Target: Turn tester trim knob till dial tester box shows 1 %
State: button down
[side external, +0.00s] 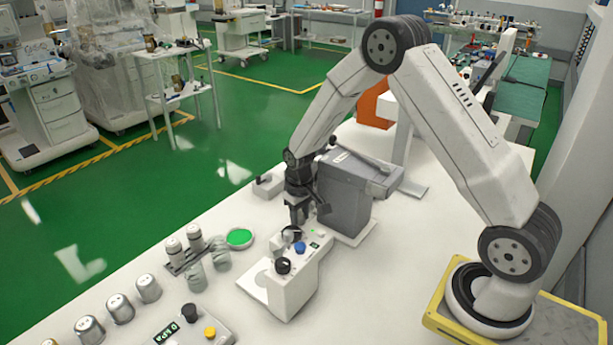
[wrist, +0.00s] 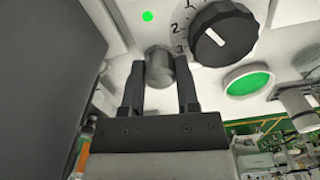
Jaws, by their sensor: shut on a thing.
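The white tester box (side external: 292,292) stands on the bench in the side view, with a blue button, black knobs and a small display (side external: 314,245) too small to read. In the wrist view, a short grey knob (wrist: 159,66), apparently the trim knob, sits between the fingertips of my gripper (wrist: 160,75). My gripper (side external: 298,222) points down over the far end of the box, shut on that knob. Beside it, a larger black knob (wrist: 223,38) with a white pointer line sits on a numbered scale; 2 and 3 are readable. A green light (wrist: 147,16) is lit.
A grey box-shaped unit (side external: 345,190) stands close beside my gripper. A green round dish (side external: 239,238) and several metal cylinders (side external: 149,288) stand to the left. Another box with a kPa display (side external: 166,333) is at the front.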

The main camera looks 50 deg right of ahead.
jog(key=shift+n, duration=1.2)
jog(key=shift+c, duration=1.7)
grip_release()
